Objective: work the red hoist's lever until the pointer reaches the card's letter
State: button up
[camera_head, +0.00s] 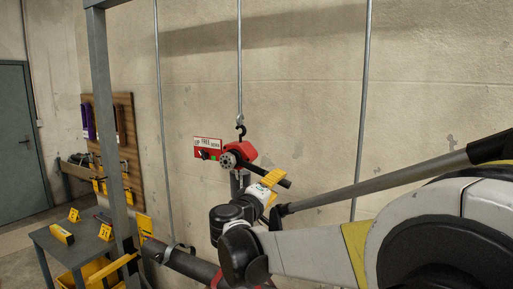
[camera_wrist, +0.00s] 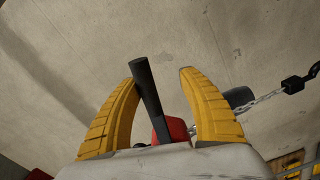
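The red hoist (camera_head: 248,151) hangs from a dark hook in front of the wall. A red and white sign (camera_head: 208,143) is at its left, with small print I cannot fully read. The hoist's black lever (camera_wrist: 146,88) stands between the yellow fingers of my gripper (camera_wrist: 156,78). It lies close to the left finger, with a clear gap to the right one; I cannot tell whether it touches. In the head view my gripper (camera_head: 272,178) is at the lever, below right of the hoist. I cannot make out the pointer or the card's letter.
A dark pipe (camera_head: 190,265) with a clamp lies below the hoist. A grey post (camera_head: 107,120) bears a yellow plate (camera_head: 145,224). Thin vertical rods stand near the wall. A table (camera_head: 72,243) with yellow markers is at left. A chain (camera_wrist: 265,98) shows in the wrist view.

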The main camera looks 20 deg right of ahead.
jog(key=shift+w+a+f, duration=0.1)
jog(key=shift+w+f, duration=0.05)
jog(key=shift+f, duration=0.1)
jog(key=f+b, duration=0.1)
jog(key=w+a+f+m, duration=0.1)
jog(key=f+b, duration=0.1)
jog(key=shift+w+a+f+m+b, duration=0.15)
jog(key=shift+w+f+m+b, duration=0.05)
jog(key=shift+w+m+b, duration=0.15)
jog(key=w+a+f+b, duration=0.1)
jog(key=w+f+m+b, duration=0.1)
jog(key=shift+w+a+f, duration=0.1)
jog(key=shift+a+f, duration=0.25)
jog(key=shift+a, duration=0.05)
dwell(0.3)
